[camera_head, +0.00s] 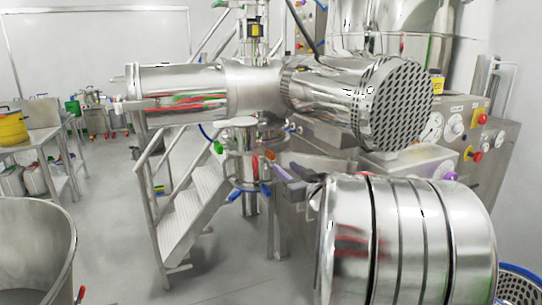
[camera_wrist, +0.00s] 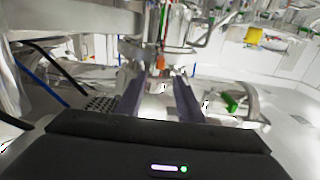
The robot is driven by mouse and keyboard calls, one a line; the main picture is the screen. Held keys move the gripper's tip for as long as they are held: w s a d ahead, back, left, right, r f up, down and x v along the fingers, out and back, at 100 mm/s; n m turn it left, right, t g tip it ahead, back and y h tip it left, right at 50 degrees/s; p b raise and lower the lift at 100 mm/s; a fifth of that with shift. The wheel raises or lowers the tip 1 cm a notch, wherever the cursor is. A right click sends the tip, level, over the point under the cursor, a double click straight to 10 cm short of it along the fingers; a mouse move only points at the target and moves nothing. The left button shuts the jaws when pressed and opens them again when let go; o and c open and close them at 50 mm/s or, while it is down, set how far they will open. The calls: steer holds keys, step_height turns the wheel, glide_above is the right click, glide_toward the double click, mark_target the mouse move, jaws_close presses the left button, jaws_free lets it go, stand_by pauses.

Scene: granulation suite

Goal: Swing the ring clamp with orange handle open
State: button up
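The ring clamp (camera_head: 245,158) sits around a steel vessel column in the middle of the head view, partly hidden by my arm above it. Its orange handle (camera_head: 270,156) points toward my gripper. My gripper (camera_head: 283,173) is just right of and below the handle, with its dark purple fingers pointing left. In the wrist view, the fingers (camera_wrist: 159,82) are spread apart with nothing visibly held between them. A small orange piece (camera_wrist: 163,32) shows beyond the fingertips, probably the handle. Whether the fingers touch the handle cannot be told.
A green handle (camera_head: 218,147) is left of the clamp, and blue handles (camera_head: 265,189) are below. Metal steps (camera_head: 190,205) stand left of the column. A control panel (camera_head: 465,130) with knobs is at right. A steel drum (camera_head: 35,240) is at lower left. Open floor lies at left.

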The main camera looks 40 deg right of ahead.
mark_target(273, 157)
steer(key=x, duration=1.3)
jaws_close()
stand_by(0.5)
steer(key=shift+s+d, duration=0.15)
steer(key=shift+d, duration=0.15)
steer(key=shift+a, duration=0.3)
